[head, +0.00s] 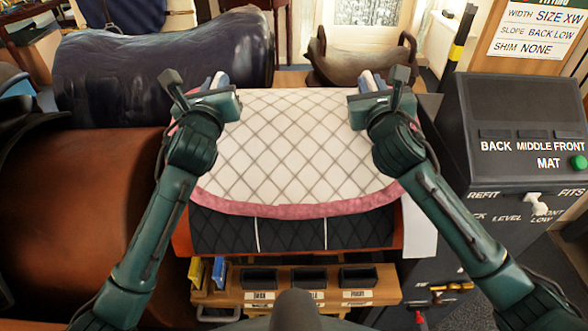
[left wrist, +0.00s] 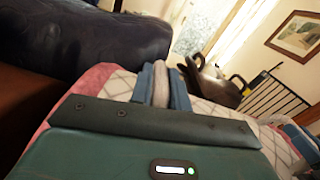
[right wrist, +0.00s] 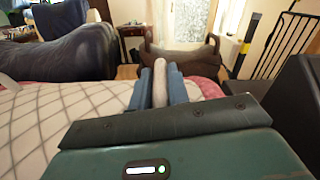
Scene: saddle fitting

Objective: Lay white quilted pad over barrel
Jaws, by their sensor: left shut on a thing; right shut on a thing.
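The white quilted pad (head: 285,150) with pink edging is spread between my grippers in the head view, its near edge hanging over a black quilted mat (head: 290,235). The barrel beneath is mostly hidden; a strip of orange-brown surface (head: 182,240) shows at the lower left. My left gripper (head: 214,82) is shut on the pad's far left part; the pad also shows in the left wrist view (left wrist: 120,84). My right gripper (head: 372,82) is shut on the pad's far right part, and the pad shows in the right wrist view (right wrist: 60,110). Whether the pad's middle touches the mat is unclear.
A dark blue covered barrel (head: 160,65) lies at the back left, with a brown leather one (head: 80,200) in front of it. A brown saddle (head: 360,60) stands behind the pad. A dark control box (head: 515,120) is close on the right. A wooden tray rack (head: 290,290) sits below.

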